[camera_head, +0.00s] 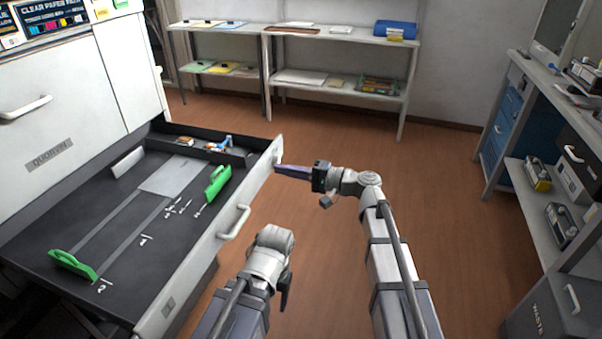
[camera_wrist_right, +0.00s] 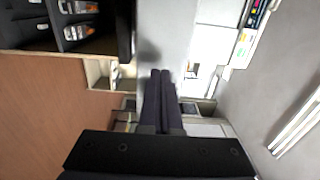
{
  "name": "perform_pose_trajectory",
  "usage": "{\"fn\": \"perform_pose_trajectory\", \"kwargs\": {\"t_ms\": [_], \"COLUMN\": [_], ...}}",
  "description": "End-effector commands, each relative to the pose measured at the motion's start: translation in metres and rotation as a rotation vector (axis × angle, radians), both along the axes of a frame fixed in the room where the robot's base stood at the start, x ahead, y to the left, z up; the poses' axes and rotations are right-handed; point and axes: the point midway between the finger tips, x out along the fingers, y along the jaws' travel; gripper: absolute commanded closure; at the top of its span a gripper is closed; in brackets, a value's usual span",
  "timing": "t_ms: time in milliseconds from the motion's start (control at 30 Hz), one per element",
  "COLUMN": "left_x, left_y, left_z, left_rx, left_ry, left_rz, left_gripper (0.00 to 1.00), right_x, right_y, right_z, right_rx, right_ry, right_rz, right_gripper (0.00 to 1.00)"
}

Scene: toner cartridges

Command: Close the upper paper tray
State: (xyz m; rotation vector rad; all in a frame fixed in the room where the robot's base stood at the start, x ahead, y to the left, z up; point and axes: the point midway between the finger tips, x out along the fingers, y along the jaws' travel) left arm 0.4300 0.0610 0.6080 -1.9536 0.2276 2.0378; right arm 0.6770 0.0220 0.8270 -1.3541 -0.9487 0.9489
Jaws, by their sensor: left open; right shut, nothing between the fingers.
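The upper paper tray (camera_head: 197,262) is pulled far out of the white printer (camera_head: 70,115) at the left, with its dark inside showing. Its white handle (camera_head: 236,223) is on the outer face of the front panel. My right gripper (camera_head: 277,168) is shut and empty, with its tips at the far end of that front panel. In the right wrist view the shut fingers (camera_wrist_right: 161,78) point at a pale panel (camera_wrist_right: 165,35); whether they touch it I cannot tell. My left gripper (camera_head: 285,292) is open and empty, low and to the right of the handle.
White shelves (camera_head: 340,35) stand at the back wall. A workbench (camera_head: 560,110) stands at the right. The brown floor between is clear.

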Motion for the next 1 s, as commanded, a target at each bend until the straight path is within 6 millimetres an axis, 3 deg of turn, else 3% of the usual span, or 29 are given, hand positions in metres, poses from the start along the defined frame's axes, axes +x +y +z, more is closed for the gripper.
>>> {"fn": "perform_pose_trajectory", "kwargs": {"t_ms": [200, 733, 867, 1000], "left_x": [0.000, 0.000, 0.000, 0.000], "left_y": [0.000, 0.000, 0.000, 0.000], "left_z": [0.000, 0.000, 0.000, 0.000], "left_rx": [0.000, 0.000, 0.000, 0.000], "left_ry": [0.000, 0.000, 0.000, 0.000], "left_rz": [0.000, 0.000, 0.000, 0.000], "left_gripper": [0.34, 0.34, 0.34, 0.34], "right_x": [0.005, 0.008, 0.014, 0.025], "right_y": [0.014, 0.021, 0.037, 0.066], "right_z": [0.000, 0.000, 0.000, 0.000], "right_rx": [0.000, 0.000, 0.000, 0.000], "right_ry": [0.000, 0.000, 0.000, 0.000], "right_rz": [0.001, 0.001, 0.003, 0.005], "right_gripper": [1.00, 1.00, 1.00, 1.00]}}
